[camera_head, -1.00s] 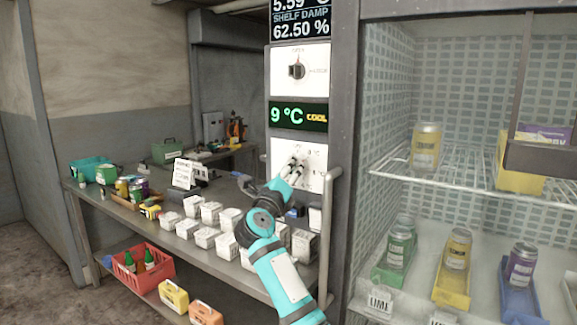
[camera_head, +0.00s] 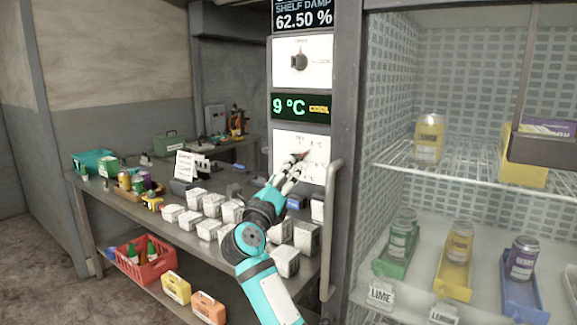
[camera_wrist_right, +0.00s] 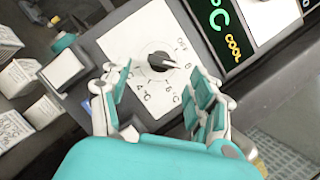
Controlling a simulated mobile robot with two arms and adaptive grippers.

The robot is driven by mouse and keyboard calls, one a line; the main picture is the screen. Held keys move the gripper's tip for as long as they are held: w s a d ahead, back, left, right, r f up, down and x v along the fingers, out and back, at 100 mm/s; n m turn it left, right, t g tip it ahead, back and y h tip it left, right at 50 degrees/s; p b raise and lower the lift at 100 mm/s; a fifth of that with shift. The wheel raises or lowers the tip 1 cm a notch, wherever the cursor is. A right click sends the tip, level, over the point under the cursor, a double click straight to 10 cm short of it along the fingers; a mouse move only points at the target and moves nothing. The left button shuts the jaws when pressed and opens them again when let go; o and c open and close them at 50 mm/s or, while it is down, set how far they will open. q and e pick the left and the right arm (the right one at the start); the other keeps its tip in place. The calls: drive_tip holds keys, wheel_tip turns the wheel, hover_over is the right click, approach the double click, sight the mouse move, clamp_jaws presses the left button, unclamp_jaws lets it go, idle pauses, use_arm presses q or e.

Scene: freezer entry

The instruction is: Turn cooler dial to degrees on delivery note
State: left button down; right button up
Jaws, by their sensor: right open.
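In the right wrist view the pointer aims toward the right side of the picture. My right gripper (camera_wrist_right: 158,82) is open, its fingers on either side of the dial; I cannot tell whether they touch it. In the head view my right gripper (camera_head: 298,160) reaches the plate and mostly covers the dial. The display (camera_head: 302,107) above reads 9 °C COOL. A white printed card (camera_head: 185,166) stands on the table, its text too small to read.
Another dial (camera_head: 299,62) sits above the display. A vertical door handle (camera_head: 331,215) is close to the right of my arm. White boxes (camera_head: 209,229) crowd the table below. The glass-fronted cooler at right holds cans (camera_head: 459,242) in trays.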

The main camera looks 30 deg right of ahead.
drive_tip(key=v, duration=0.6)
idle(0.3)
